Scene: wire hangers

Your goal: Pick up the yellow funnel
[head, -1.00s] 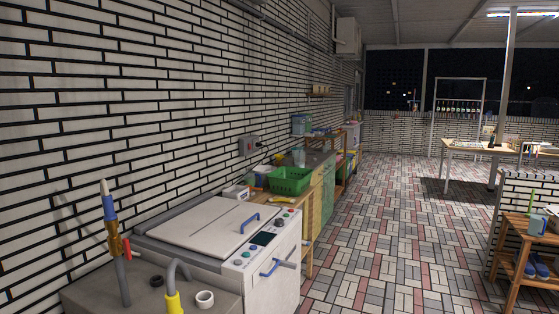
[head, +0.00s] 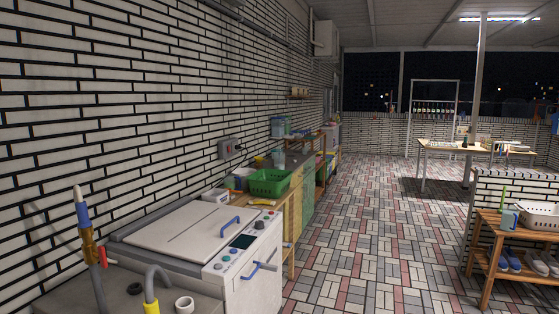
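I cannot make out a yellow funnel for certain. A small yellow item (head: 262,202) lies on the wooden-edged counter in front of the green basket (head: 270,183); it is too small to identify. Neither of my grippers shows in the head view.
A white machine with a lid (head: 180,230) stands along the brick wall at left. In front of it are a grey bench (head: 120,297), a tap-like pipe (head: 84,235) and a white ring (head: 185,304). A wooden rack (head: 489,240) with shoes is at right. The tiled floor between (head: 380,230) is clear.

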